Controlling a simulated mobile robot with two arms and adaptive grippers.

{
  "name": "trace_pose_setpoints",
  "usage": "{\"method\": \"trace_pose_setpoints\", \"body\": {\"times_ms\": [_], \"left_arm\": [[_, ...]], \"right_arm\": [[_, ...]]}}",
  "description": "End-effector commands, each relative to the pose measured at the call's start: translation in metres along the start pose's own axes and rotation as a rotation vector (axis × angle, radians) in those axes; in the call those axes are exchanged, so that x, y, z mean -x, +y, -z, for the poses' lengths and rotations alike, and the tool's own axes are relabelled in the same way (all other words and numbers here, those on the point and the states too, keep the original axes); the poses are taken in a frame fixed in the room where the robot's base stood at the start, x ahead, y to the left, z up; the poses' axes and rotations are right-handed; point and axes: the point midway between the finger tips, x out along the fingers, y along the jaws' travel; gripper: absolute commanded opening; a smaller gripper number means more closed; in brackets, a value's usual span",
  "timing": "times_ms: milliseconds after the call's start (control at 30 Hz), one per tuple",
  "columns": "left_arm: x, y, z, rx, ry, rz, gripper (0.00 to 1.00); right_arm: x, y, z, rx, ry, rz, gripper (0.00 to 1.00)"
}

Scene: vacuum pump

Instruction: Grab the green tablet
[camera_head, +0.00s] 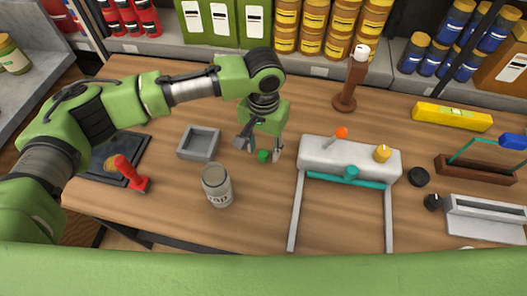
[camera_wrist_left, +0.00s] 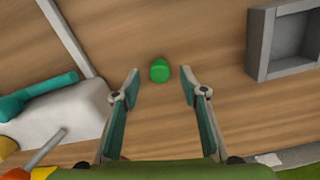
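The green tablet (camera_head: 263,156) is a small round green piece lying on the wooden table. In the left wrist view the tablet (camera_wrist_left: 160,71) shows in the upper middle, just beyond and between the fingertips. My left gripper (camera_head: 261,150) is above the table at the tablet, pointing down. Its two fingers are spread wide in the left wrist view (camera_wrist_left: 159,84), with the tablet apart from both. The left gripper is open and holds nothing. My right gripper does not show in either view.
A grey square tray (camera_head: 183,153) stands left of the tablet. A labelled jar (camera_head: 217,186) stands in front. The white pump block (camera_head: 345,152) with an orange knob and teal handle is close on the right. A red-handled tool (camera_head: 131,173) is farther left.

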Motion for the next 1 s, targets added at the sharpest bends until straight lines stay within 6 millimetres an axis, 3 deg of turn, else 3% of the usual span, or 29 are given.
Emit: {"method": "trace_pose_setpoints", "body": {"times_ms": [133, 367, 500, 1000], "left_arm": [[-0.014, 0.0, 0.0, -0.001, -0.001, 0.001, 0.4], [-0.016, 0.0, 0.0, -0.001, 0.001, 0.0, 0.4], [-0.016, 0.0, 0.0, -0.001, 0.001, 0.0, 0.06], [-0.009, 0.001, 0.001, -0.001, 0.002, -0.001, 0.05]], "right_arm": [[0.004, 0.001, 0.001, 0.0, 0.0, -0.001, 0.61], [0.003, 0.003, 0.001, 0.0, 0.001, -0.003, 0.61], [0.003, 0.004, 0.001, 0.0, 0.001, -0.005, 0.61], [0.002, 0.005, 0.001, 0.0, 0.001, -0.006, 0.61]]}}
